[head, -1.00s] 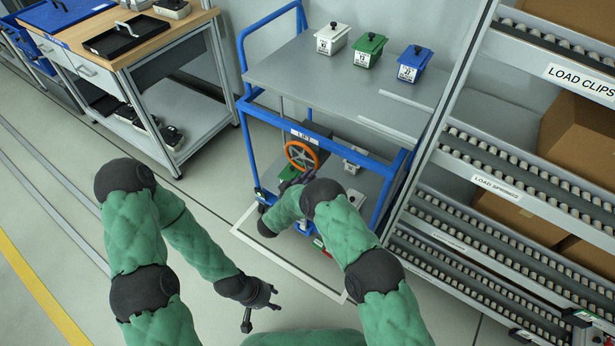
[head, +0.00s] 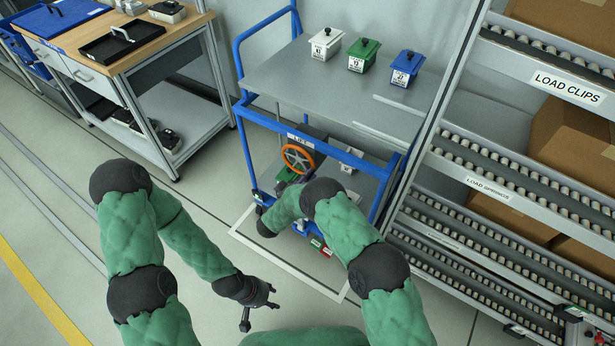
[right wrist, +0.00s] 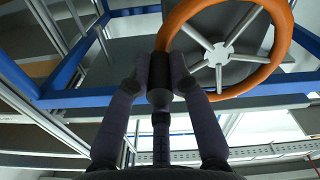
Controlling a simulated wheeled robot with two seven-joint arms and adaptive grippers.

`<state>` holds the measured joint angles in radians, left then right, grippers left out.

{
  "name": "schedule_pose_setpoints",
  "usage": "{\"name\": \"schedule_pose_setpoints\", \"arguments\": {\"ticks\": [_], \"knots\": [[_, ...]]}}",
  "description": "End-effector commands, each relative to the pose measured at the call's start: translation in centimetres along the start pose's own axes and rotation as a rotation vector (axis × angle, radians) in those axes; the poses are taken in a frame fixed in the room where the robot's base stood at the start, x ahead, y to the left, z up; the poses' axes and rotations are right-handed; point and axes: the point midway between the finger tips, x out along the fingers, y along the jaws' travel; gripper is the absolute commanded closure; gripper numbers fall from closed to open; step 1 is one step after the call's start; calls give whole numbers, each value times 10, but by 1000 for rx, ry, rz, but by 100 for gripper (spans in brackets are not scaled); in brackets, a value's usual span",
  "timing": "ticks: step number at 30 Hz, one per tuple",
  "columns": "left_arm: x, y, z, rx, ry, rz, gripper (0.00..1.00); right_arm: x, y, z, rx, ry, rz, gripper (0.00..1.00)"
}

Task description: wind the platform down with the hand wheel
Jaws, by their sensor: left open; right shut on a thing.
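The orange hand wheel (head: 298,158) is on the blue-framed cart under a small lift sign. In the right wrist view the wheel's orange rim (right wrist: 276,70) and grey spokes show close up. In the head view my own arm mostly hides this grip. The grey platform (head: 300,75) is the cart's upper deck, level, carrying a white, a green and a blue box. My left gripper (head: 260,314) is open and empty, low over the floor, away from the cart.
A roller rack (head: 500,165) with cardboard boxes stands close on the cart's right. A workbench (head: 150,62) with black trays is at the left. Small boxes stand on the cart's lower shelf. A white outline (head: 290,268) marks the floor; open floor lies left.

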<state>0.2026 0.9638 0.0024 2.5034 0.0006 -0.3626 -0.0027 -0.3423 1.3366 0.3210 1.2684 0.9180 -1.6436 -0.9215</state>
Motion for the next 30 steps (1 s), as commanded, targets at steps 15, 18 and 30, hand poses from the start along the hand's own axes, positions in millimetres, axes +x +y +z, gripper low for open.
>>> {"name": "schedule_pose_setpoints", "arguments": {"ticks": [15, 18, 30], "knots": [[0, 0, 0, 0, 0, 0, 55, 0, 0, -2, 5, 3, 0, 55], [0, 0, 0, 0, 0, 0, 55, 0, 0, -2, 5, 3, 0, 55], [0, 0, 0, 0, 0, 0, 55, -49, -2, -2, 4, 4, -5, 55]]}}
